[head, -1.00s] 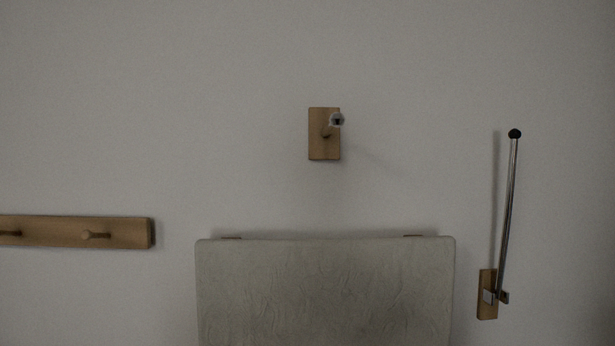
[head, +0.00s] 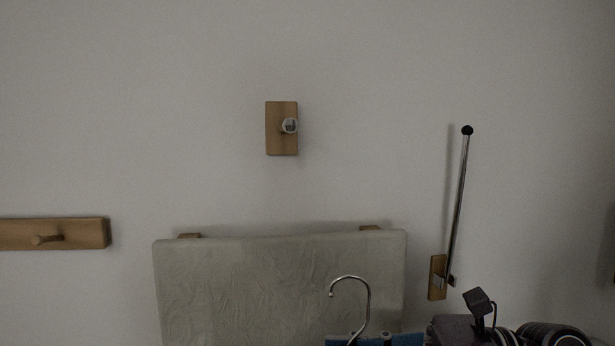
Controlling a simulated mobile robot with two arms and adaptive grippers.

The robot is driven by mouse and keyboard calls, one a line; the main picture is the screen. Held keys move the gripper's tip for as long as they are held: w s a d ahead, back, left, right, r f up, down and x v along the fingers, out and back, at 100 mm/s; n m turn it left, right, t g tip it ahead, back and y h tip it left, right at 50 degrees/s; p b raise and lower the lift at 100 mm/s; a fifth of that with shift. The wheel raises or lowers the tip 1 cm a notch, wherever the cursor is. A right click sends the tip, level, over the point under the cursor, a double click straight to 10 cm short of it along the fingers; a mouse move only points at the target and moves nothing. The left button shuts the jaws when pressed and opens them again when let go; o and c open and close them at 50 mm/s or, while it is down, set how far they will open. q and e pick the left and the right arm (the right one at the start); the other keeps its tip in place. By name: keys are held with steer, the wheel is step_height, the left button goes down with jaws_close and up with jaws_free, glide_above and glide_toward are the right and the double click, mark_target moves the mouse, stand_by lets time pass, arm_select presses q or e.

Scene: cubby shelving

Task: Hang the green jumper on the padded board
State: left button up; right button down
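The padded board (head: 250,280) is a pale grey, wrinkled panel on the wall in the lower middle of the head view. Its lower part is cut off by the frame. A silver hanger hook (head: 368,300) stands upright in front of the board's right part. Something blue (head: 400,340) shows at the hook's foot, cut off by the bottom edge. My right gripper (head: 450,329) is just right of the hook, dark and mostly below the frame; its fingertips are not clear. I see no green jumper. My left gripper is out of view.
A wooden block with a pale-tipped peg (head: 281,140) is above the board. A wooden peg rail (head: 80,233) is at the left. A steel rod with a black ball end (head: 460,195) rises from a wooden block at the right. The wall between them is bare.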

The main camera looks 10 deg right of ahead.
steer(key=s+a+r+n+g+p, duration=0.1)
steer(key=s+a+r+g+p, duration=0.1)
steer(key=r, duration=0.8)
steer(key=s+a+r+n+g+p, duration=0.1)
steer(key=s+a+r+g+p, duration=0.1)
steer(key=r, duration=0.8)
steer(key=shift+s+a+r+n+p, duration=0.35)
steer(key=shift+s+a, duration=0.5)
steer(key=shift+s, duration=0.4)
steer(key=w+f+p, duration=0.1)
steer(key=w+p, duration=0.4)
steer(key=w, duration=1.5)
steer(key=shift+a+f, duration=0.25)
steer(key=shift+a, duration=0.1)
steer(key=shift+f+b, duration=0.3)
